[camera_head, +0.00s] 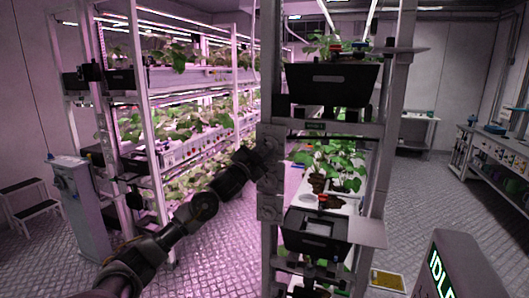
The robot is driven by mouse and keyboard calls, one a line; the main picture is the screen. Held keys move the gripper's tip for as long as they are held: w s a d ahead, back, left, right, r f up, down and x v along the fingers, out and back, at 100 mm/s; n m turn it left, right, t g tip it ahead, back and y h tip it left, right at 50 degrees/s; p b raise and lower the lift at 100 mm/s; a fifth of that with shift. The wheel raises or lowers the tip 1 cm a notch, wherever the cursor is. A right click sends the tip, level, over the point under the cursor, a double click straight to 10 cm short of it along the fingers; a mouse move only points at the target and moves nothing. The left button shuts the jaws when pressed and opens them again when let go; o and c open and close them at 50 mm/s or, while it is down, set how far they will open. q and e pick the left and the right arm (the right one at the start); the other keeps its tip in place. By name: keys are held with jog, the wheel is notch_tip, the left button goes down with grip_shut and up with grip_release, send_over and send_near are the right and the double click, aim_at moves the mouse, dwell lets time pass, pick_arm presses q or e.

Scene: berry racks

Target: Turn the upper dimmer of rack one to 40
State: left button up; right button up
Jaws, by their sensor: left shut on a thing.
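A rack (268,75) with a grey metal post stands close in front, right of the middle. Grey dimmer plates are fixed to this post, one above the other; the lower plate (270,208) shows clear of my arm. My left arm comes in from the lower left and reaches up to the upper plate. My left gripper (263,152) is at that plate, shut on what looks like the upper dimmer's knob. The fingers are small and dark, and the knob and any scale marks are hidden or too small to read. My right gripper is not in view.
A black bin (333,83) and a lower dark box (315,232) sit in the front rack, with green plants between. Pink-lit plant racks stand behind left. A grey pedestal (80,205) and step stool (32,200) stand left.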

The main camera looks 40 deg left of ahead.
pick_arm(q)
jog(key=shift+a+m+g+h, duration=0.1)
jog(key=shift+m+g+h, duration=0.35)
jog(key=shift+m, duration=0.95)
jog(key=o, duration=1)
